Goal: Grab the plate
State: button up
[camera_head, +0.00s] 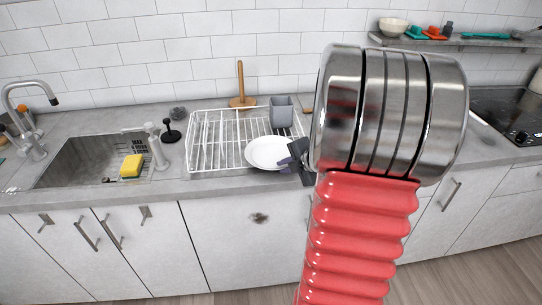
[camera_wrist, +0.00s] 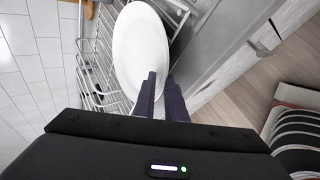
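The white plate (camera_head: 268,152) rests tilted at the front right of the white wire rack (camera_head: 205,160). In the wrist view the plate (camera_wrist: 138,45) fills the upper middle, its face towards the left. My gripper (camera_head: 296,153) is at the plate's right edge. In the wrist view my gripper (camera_wrist: 162,77) has two dark fingers with a narrow gap between them. The left finger overlaps the plate's face and the right one lies just outside its rim. Contact with the plate cannot be made out.
A grey cutlery holder (camera_head: 282,112) stands at the rack's back right. A wooden holder (camera_head: 241,90) stands behind the rack. The sink (camera_head: 85,165) with a yellow sponge (camera_head: 131,166) is on the left. My arm hides the counter to the right of the rack.

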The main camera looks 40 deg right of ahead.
grip_shut()
jog(key=shift+r, duration=0.15)
notch_tip(320, 180, up, 10)
dwell(0.8)
dwell(0.5)
